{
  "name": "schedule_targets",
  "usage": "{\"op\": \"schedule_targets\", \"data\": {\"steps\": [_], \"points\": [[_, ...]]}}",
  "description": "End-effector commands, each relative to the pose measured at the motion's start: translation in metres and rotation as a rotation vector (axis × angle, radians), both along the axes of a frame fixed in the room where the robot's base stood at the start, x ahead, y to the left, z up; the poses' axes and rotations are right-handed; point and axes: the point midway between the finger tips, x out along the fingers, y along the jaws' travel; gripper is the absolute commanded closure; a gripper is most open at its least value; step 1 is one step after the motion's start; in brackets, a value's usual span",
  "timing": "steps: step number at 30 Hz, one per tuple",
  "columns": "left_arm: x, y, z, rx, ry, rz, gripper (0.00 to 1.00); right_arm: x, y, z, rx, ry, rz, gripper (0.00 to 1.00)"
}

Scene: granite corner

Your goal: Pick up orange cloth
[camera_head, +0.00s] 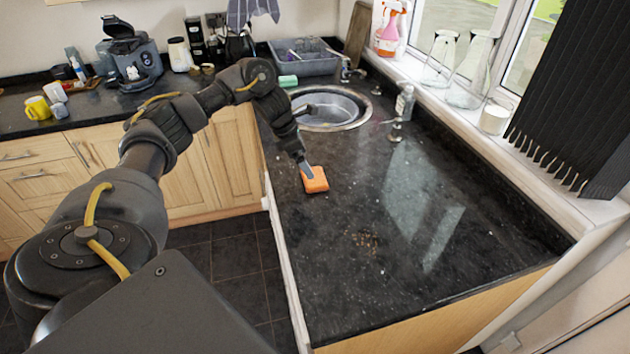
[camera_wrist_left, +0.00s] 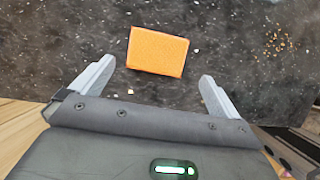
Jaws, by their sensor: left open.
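The orange cloth (camera_head: 315,180) is a small, thick rectangular block lying flat on the black granite counter (camera_head: 340,240), near its left edge. In the left wrist view the cloth (camera_wrist_left: 158,51) lies just beyond and between the two fingertips. I cannot tell whether the fingers touch the counter. My right gripper is in neither view.
A round sink (camera_head: 330,108) with a tap lies behind the cloth. A soap bottle (camera_head: 404,103) stands right of the sink. Brown crumbs (camera_head: 366,240) are scattered on the counter, which is otherwise clear in front. Glass vessels (camera_head: 470,75) stand on the window sill.

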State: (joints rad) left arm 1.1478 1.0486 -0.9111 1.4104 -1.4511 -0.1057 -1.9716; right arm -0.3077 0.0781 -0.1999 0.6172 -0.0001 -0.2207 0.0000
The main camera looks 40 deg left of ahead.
Motion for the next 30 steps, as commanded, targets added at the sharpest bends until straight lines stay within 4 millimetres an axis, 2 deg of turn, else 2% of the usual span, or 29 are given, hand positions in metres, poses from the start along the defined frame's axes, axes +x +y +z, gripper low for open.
{"op": "schedule_targets", "data": {"steps": [4,10,13,17,22,30], "points": [[0.005,-0.004,-0.015,0.0,0.002,0.001,0.0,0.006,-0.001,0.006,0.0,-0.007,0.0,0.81],[0.007,-0.005,-0.02,0.0,0.0,0.001,0.0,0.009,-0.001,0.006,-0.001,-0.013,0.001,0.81],[0.009,-0.006,-0.026,0.0,0.004,0.001,0.0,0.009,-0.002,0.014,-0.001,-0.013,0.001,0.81],[0.015,-0.009,-0.043,-0.001,0.006,0.003,0.0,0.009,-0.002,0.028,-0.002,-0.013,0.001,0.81],[0.021,-0.013,-0.064,0.0,0.001,0.002,0.0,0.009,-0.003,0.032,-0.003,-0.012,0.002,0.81],[0.023,-0.014,-0.069,0.0,0.0,0.002,0.0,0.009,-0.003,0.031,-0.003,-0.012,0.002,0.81]]}}
